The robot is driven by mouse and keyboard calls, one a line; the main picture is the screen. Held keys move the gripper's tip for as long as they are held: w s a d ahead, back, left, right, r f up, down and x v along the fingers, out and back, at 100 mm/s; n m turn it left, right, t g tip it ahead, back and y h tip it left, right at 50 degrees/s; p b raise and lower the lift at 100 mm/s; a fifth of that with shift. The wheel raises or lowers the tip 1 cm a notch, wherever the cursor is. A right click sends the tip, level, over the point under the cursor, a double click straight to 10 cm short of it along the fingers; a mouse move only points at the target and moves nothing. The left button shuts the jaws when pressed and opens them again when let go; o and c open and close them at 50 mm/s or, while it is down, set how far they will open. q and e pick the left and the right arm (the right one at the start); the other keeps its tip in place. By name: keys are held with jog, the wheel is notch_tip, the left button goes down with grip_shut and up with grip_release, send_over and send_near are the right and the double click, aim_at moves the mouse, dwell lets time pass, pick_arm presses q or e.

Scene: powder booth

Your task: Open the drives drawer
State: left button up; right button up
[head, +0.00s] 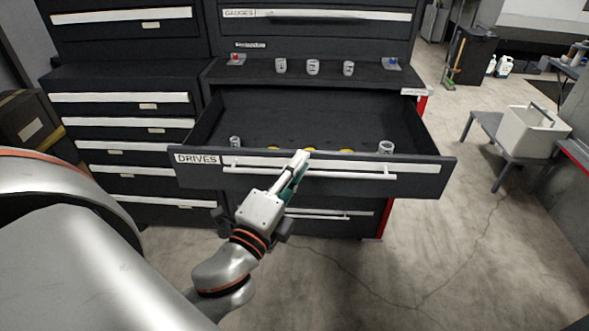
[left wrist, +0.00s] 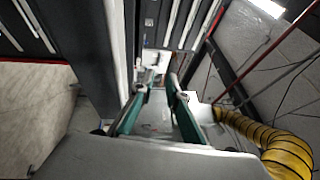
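The drives drawer (head: 316,180), a dark drawer labelled DRIVES, stands pulled well out of the tool cabinet, and its inside shows. Its long pale bar handle (head: 350,174) runs across the front. My left gripper (head: 302,160) is in front of the drawer near the middle of the handle, fingers pointing up. In the left wrist view, the two teal fingers (left wrist: 160,80) stand apart with a gap and nothing clear between them. The drawer front shows left of the fingers there. Contact with the handle cannot be told. My right gripper is out of view.
Grey sockets and yellow items lie in the drawer. Several grey cups (head: 313,67) stand on the cabinet ledge above. A bench with a white bin (head: 533,131) stands at right. Floor right of the drawer is clear. A yellow hose (left wrist: 265,140) shows in the left wrist view.

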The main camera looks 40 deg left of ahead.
pick_arm(q)
jog(key=shift+s+f, duration=0.3)
jog(key=shift+f, duration=0.1)
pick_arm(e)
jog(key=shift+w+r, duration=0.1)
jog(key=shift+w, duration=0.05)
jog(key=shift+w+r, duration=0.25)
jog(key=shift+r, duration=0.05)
pick_arm(q)
jog(key=shift+f, duration=0.1)
